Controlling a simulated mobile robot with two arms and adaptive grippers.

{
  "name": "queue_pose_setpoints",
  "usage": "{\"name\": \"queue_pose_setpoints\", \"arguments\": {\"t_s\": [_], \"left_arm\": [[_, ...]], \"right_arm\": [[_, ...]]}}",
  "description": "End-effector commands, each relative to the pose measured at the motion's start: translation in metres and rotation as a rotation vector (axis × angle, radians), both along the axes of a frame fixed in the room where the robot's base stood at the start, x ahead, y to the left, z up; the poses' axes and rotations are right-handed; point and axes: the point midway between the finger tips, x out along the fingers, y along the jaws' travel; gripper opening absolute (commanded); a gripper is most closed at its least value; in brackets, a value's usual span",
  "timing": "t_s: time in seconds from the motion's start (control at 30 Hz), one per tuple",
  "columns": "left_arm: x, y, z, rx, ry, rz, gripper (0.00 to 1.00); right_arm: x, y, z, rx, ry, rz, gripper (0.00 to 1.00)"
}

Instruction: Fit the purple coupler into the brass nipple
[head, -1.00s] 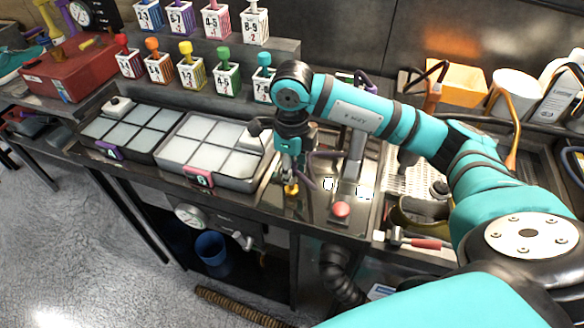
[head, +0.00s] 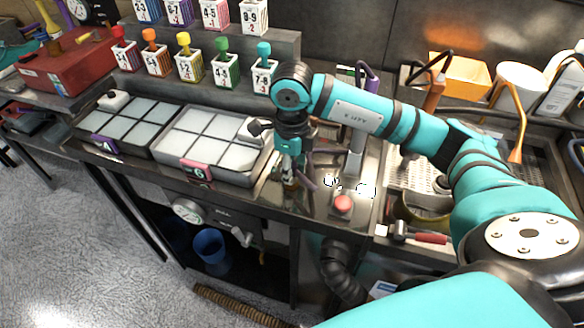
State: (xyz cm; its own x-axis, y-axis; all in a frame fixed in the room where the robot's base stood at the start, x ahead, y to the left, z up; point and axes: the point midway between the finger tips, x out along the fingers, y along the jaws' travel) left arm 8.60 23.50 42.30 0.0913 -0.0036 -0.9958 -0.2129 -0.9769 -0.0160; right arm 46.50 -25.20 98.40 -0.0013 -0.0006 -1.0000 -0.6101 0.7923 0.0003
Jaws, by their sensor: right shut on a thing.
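My right arm reaches in from the right, and its gripper (head: 290,180) points down at the front of the steel bench. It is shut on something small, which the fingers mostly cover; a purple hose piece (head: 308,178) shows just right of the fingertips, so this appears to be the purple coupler. The brass nipple cannot be made out under the fingertips now. I cannot tell whether coupler and nipple touch or are joined. My left gripper is not in view.
A red-handled tool (head: 425,238) lies at the right.

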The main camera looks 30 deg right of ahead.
Motion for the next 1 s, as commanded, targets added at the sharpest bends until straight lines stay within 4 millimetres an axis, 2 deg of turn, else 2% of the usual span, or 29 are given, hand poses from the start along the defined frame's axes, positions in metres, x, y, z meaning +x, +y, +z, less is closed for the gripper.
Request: {"name": "queue_pose_setpoints", "arguments": {"t_s": [0.27,0.3,0.5,0.8,0.87,1.0], "left_arm": [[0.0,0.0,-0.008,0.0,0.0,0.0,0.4],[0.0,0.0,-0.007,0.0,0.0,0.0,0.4],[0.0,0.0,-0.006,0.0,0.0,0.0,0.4],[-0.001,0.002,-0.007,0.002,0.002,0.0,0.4],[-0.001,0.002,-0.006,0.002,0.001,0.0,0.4],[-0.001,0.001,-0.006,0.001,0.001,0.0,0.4]], "right_arm": [[0.0,0.0,-0.008,0.0,0.0,0.0,0.0],[0.0,0.0,-0.007,0.0,0.0,0.0,0.29],[0.0,0.0,-0.006,0.0,0.0,0.0,0.53],[0.0,0.0,-0.004,0.001,-0.001,0.0,0.53],[0.001,0.0,0.002,0.001,-0.003,0.0,0.53],[0.001,0.0,0.025,0.001,-0.006,0.001,0.53]]}}
